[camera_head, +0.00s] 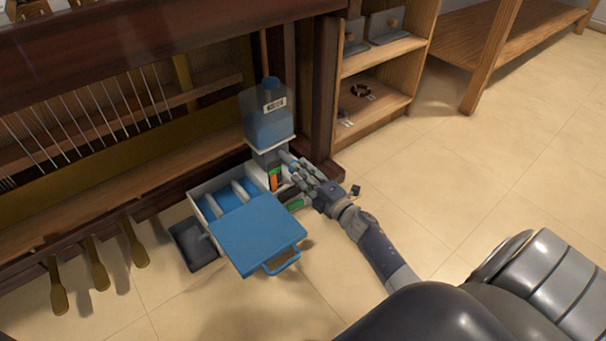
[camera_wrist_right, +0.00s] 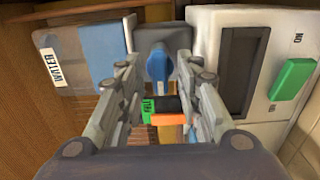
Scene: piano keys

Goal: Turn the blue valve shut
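The blue valve (camera_wrist_right: 157,66) is a rounded blue handle on a dark grey block, seen in the right wrist view. My right gripper (camera_wrist_right: 158,80) has its fingers apart, one on each side of the valve; I cannot tell whether they touch it. In the head view my right gripper (camera_head: 299,173) is at the machine just below the blue water tank (camera_head: 268,115), and I cannot make out the valve there. The tank, labelled WATER, also shows in the wrist view (camera_wrist_right: 103,58). My left gripper is not in view.
A green and orange indicator (camera_wrist_right: 165,110) sits between my fingers in the wrist view. A white panel with a green switch (camera_wrist_right: 292,79) is to the right. A blue lid with a handle (camera_head: 258,234) lies in front of the machine. A wooden shelf (camera_head: 375,125) stands to the right.

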